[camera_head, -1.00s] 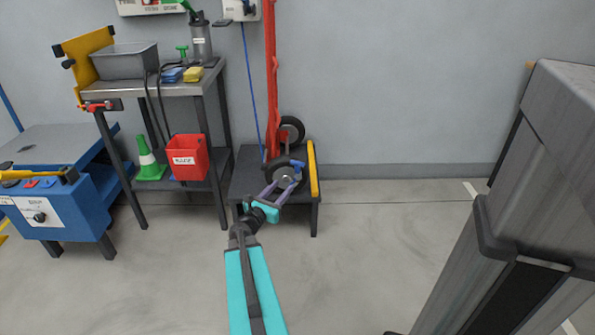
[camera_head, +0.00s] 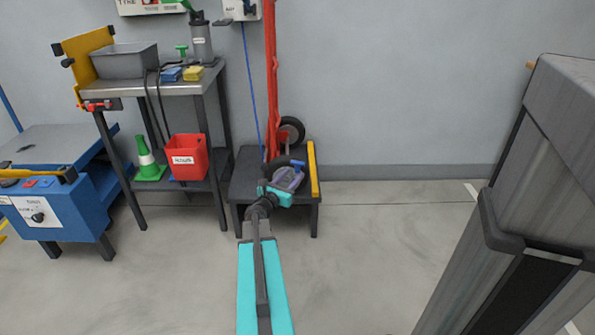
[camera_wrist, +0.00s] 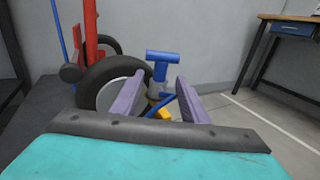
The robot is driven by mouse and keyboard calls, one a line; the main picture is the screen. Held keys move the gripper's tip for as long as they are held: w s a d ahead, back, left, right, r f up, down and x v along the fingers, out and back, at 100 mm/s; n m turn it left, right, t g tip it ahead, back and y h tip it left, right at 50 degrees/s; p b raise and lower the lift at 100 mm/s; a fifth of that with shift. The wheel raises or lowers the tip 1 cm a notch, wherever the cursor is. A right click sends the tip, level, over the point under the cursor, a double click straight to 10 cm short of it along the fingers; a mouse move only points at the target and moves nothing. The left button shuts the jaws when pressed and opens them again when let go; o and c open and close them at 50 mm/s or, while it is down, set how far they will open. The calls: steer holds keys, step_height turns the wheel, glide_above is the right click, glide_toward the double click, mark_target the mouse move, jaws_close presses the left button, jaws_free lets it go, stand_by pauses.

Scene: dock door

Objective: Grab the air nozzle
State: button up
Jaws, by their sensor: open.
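The air nozzle (camera_wrist: 162,67) appears to be the blue T-shaped piece over a grey body with a yellow part below, in the wrist view. In the head view only a bit of its blue top (camera_head: 298,164) shows beside my gripper (camera_head: 287,181). My gripper (camera_wrist: 160,80) is open, its two purple fingers apart. In the wrist view the nozzle shows between the fingertips. I cannot tell whether they touch it. Its lower part is partly hidden by the right finger.
A red hand truck (camera_head: 271,90) with black wheels (camera_wrist: 115,78) stands on a dark low step (camera_head: 247,178) with a yellow edge. A metal table (camera_head: 165,90) is to the left, with a red bucket (camera_head: 187,157) and green cone below. A grey cabinet (camera_head: 520,180) stands at right.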

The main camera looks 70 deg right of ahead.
mark_target(297, 170)
stand_by(0.3)
steer(key=shift+s+d+r+b, duration=0.15)
steer(key=shift+d+b, duration=0.3)
steer(key=shift+d, duration=0.85)
steer(key=shift+s+d+r+b, duration=0.15)
steer(key=shift+d+b, duration=0.3)
steer(key=shift+d, duration=0.8)
steer(key=shift+f, duration=0.1)
jaws_close()
